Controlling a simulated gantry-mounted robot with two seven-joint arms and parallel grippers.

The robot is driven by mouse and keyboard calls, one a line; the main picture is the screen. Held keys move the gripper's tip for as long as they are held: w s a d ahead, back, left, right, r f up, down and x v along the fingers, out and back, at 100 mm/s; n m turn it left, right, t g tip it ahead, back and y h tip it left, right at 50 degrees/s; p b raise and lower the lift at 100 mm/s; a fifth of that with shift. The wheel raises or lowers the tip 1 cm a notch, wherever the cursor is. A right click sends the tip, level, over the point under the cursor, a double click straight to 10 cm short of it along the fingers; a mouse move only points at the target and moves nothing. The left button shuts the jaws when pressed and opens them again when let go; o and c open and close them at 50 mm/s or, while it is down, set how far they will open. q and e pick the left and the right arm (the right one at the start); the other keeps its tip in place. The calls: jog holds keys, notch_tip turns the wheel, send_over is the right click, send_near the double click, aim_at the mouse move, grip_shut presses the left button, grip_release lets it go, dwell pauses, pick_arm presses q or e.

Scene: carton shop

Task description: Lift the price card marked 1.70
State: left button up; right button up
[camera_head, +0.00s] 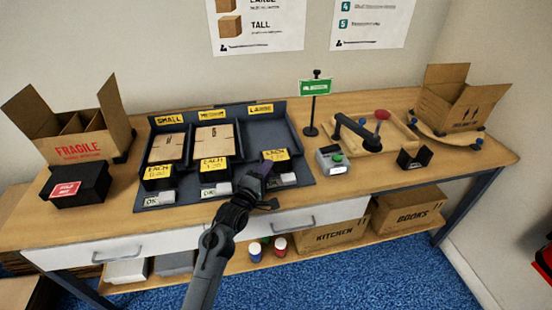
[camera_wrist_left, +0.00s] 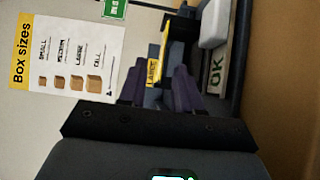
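Three yellow-faced price cards stand along the front of the dark display tray. The right one (camera_head: 275,154), below the LARGE label, shows EACH, but I cannot read its number. The middle card (camera_head: 214,164) and left card (camera_head: 158,171) have small, blurred figures. My left gripper (camera_head: 257,180) is at the lower left of the right card, close in front of it. In the left wrist view its purple fingertips (camera_wrist_left: 159,88) are apart, with nothing clearly held between them. A dark card edge with yellow (camera_wrist_left: 166,48) stands just beyond them. My right gripper is not in view.
Flat cartons (camera_head: 213,138) fill the left and middle tray bays; the LARGE bay (camera_head: 259,128) looks empty. A FRAGILE box (camera_head: 80,148) is left.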

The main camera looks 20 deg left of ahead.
aim_at(276, 159)
pick_arm(q)
jog(key=shift+w+d, duration=0.1)
jog(key=shift+w, duration=0.8)
jog(key=w, duration=0.1)
jog(key=w+b, duration=0.1)
jog(key=w, duration=0.1)
jog(key=shift+w+d+f+b, duration=0.25)
jog(key=shift+w+d+b, duration=0.05)
jog(key=shift+b, duration=0.05)
jog(key=shift+w+d, duration=0.1)
jog(key=shift+w, duration=0.6)
grip_shut()
